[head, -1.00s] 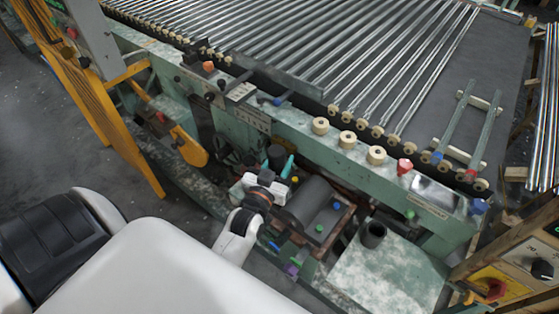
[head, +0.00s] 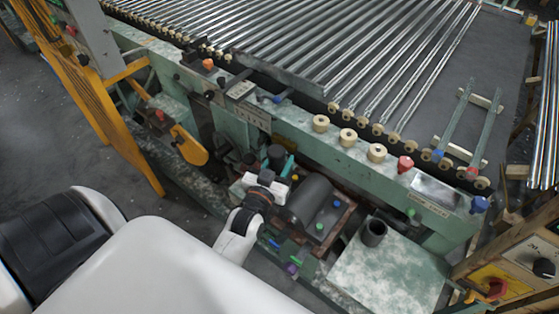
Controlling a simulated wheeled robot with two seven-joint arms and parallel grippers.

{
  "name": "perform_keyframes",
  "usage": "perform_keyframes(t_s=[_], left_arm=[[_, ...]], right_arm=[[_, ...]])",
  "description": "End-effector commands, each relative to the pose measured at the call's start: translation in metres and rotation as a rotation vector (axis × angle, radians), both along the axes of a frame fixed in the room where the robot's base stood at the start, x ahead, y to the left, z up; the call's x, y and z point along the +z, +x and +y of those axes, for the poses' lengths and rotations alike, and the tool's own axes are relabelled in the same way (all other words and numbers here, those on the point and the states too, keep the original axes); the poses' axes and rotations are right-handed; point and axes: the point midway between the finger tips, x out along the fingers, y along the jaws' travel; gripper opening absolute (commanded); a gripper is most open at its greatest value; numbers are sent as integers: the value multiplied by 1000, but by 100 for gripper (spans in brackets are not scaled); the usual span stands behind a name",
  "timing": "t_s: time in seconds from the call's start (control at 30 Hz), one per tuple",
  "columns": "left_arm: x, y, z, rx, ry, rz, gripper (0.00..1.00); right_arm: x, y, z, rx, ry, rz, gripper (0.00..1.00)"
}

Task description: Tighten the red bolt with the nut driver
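A red bolt (head: 405,163) stands on the green rail of the machine, right of several cream rollers. My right arm reaches up from the lower middle, and its gripper (head: 281,177) is over the lower part of the machine, well left of and below the red bolt in the picture. A teal, rod-like thing (head: 288,166) shows just beyond the gripper; it may be the nut driver, but I cannot tell. The fingers are small and partly hidden by the wrist, so I cannot tell whether they hold it. My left gripper is not in view.
Orange (head: 208,64) and blue (head: 479,204) knobs also sit along the machine. A dark motor (head: 309,203) is close to the gripper. A pale green plate (head: 390,272) carries a dark cup (head: 373,233). A control box (head: 492,287) is at lower right.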

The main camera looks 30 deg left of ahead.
Motion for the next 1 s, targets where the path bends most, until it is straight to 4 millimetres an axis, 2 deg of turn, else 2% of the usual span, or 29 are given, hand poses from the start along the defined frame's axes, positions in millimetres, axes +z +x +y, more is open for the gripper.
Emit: perform_keyframes(t_s=[1.0], left_arm=[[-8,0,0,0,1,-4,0]], right_arm=[[-5,0,-2,0,-3,0,71]])
